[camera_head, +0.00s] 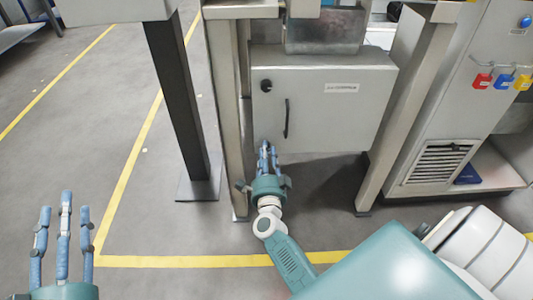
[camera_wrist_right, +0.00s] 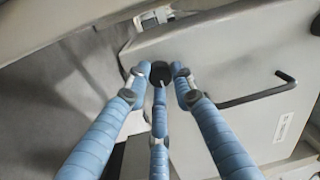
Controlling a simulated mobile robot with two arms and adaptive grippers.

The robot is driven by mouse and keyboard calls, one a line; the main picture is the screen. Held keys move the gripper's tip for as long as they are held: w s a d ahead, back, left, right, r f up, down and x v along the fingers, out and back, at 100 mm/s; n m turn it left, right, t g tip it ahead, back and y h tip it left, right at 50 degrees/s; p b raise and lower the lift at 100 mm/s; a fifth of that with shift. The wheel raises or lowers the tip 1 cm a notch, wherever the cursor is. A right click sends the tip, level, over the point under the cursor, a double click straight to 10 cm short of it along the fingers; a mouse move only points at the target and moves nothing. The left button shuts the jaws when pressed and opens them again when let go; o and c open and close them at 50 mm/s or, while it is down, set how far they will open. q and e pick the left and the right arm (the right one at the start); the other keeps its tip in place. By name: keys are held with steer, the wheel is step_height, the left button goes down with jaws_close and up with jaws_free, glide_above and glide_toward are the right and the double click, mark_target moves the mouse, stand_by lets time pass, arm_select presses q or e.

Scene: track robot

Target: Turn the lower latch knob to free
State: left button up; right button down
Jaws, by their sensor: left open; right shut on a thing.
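The grey cabinet (camera_head: 345,118) has a black upper latch knob (camera_head: 266,86) and a dark bar handle (camera_head: 286,118) on the left of its door. My right gripper (camera_head: 265,148) is at the door's lower left corner, where its blue fingers hide the lower latch knob in the head view. In the right wrist view the black lower latch knob (camera_wrist_right: 160,72) sits between the fingertips, which are shut on it. The handle also shows there (camera_wrist_right: 258,93). My left gripper (camera_head: 65,205) is open and empty at the lower left, away from the cabinet.
A beige post (camera_head: 228,115) stands close left of the cabinet, and another post (camera_head: 400,105) stands to its right. A dark column (camera_head: 178,90) is farther left. A machine with coloured padlocks (camera_head: 503,82) is at the right.

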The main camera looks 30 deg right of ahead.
steer(key=shift+d, duration=0.1)
steer(key=c, duration=1.5)
jaws_free()
steer(key=shift+o, duration=0.2)
steer(key=v, duration=0.7)
steer(key=shift+s, duration=0.25)
steer(key=shift+a, duration=0.2)
